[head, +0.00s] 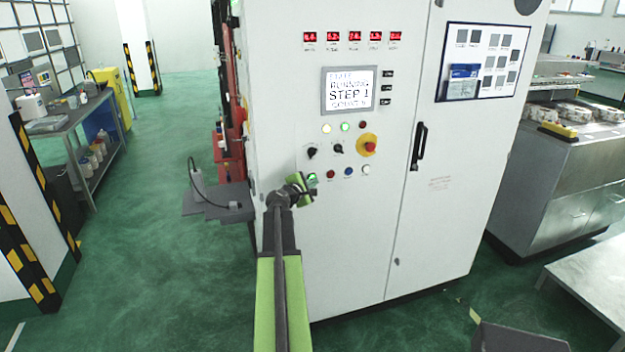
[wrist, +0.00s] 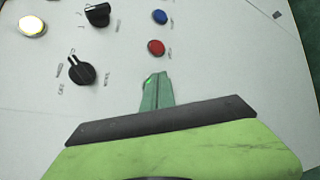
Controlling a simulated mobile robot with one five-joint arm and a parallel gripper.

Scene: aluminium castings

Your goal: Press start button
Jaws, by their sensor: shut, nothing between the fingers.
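The start button looks to be the green lit button (head: 312,177) at the left of the lower button row on a white cabinet. My gripper (head: 306,186) is shut and empty, with its tips at that button. In the wrist view the narrow shut fingers (wrist: 156,88) point at the panel. A green glow (wrist: 149,80) shows beside their tips, and most of the button is hidden behind them. I cannot tell for sure whether the tips touch it. The screen (head: 349,93) above shows text with "RUNNING" and "STEP 1".
The white cabinet (head: 430,200) fills the middle. Black rotary knobs (wrist: 82,70), a red button (wrist: 156,47), a blue button (wrist: 160,16) and a red emergency stop (head: 369,146) are near. A grey shelf (head: 215,203) juts out at left. Green floor is free further left.

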